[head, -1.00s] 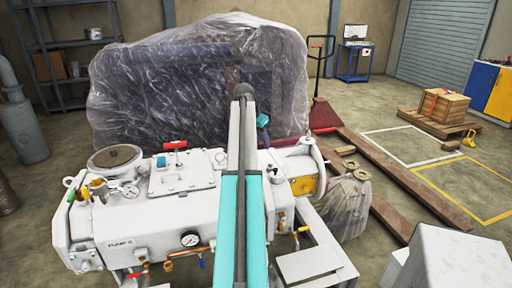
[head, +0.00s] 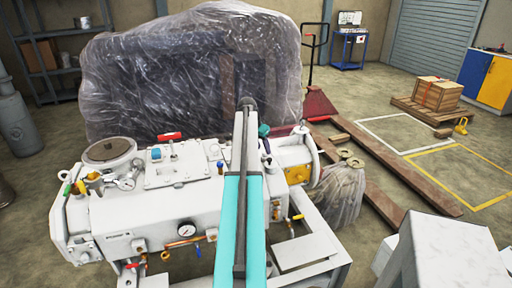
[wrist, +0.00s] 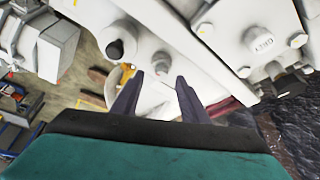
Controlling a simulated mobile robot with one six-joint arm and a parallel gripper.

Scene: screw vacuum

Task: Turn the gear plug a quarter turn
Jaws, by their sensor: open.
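The white pump (head: 150,215) stands in front of me in the head view. My gripper shows there as a small teal part (head: 264,131) at the pump's far right side, mostly hidden by my arm. In the wrist view my gripper (wrist: 159,76) is open and empty, its two dark fingers pointing at the white housing. A small round plug-like fitting (wrist: 160,63) lies just beyond and between the fingertips; I cannot tell whether they touch it. Which one is the gear plug is unclear.
A plastic-wrapped bulk (head: 190,75) stands close behind the pump. A wrapped bundle (head: 342,192) stands beside the pump. Marked floor (head: 400,130) at the right is mostly open.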

